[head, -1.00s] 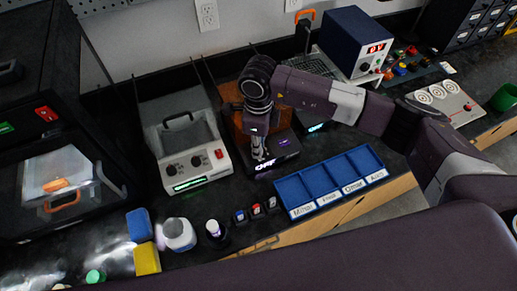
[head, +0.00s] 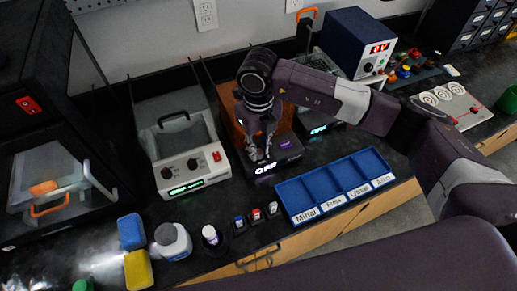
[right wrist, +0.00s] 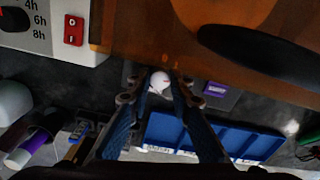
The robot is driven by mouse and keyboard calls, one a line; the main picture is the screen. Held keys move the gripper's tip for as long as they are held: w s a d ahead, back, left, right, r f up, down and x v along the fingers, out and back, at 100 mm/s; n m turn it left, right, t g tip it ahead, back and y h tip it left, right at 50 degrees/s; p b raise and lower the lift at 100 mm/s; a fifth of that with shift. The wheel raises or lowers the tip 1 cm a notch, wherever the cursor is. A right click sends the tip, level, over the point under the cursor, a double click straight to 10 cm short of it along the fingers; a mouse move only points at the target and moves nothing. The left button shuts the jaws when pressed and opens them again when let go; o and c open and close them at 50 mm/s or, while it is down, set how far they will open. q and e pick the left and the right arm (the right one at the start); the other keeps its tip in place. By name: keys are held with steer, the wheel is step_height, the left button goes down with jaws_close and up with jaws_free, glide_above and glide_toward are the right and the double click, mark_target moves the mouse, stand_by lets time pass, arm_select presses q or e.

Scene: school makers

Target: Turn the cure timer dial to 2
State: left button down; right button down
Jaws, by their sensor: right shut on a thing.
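The cure timer dial is a small round white knob (right wrist: 160,82) on the front of a black curing unit with an orange translucent cover (right wrist: 150,30). In the head view this unit (head: 288,158) stands mid-bench, and its lit display (head: 265,168) seems to read OFF. My right gripper (right wrist: 161,84) is shut on the knob, one finger on each side. In the head view the right gripper (head: 262,156) reaches down to the unit's front and hides the knob. The knob's pointer and scale cannot be read. My left gripper is not in view.
A grey-white machine with two knobs (head: 185,172) stands left of the unit. A blue compartment tray (head: 335,185) lies to the right in front. Small bottles (head: 173,241) and several small coloured items line the front edge. A blue power supply (head: 357,45) stands behind.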

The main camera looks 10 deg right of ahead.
mark_target(259, 152)
steer(key=shift+w+r, duration=0.1)
stand_by(0.3)
steer(key=c, duration=2)
jaws_free()
step_height(259, 152, up, 12)
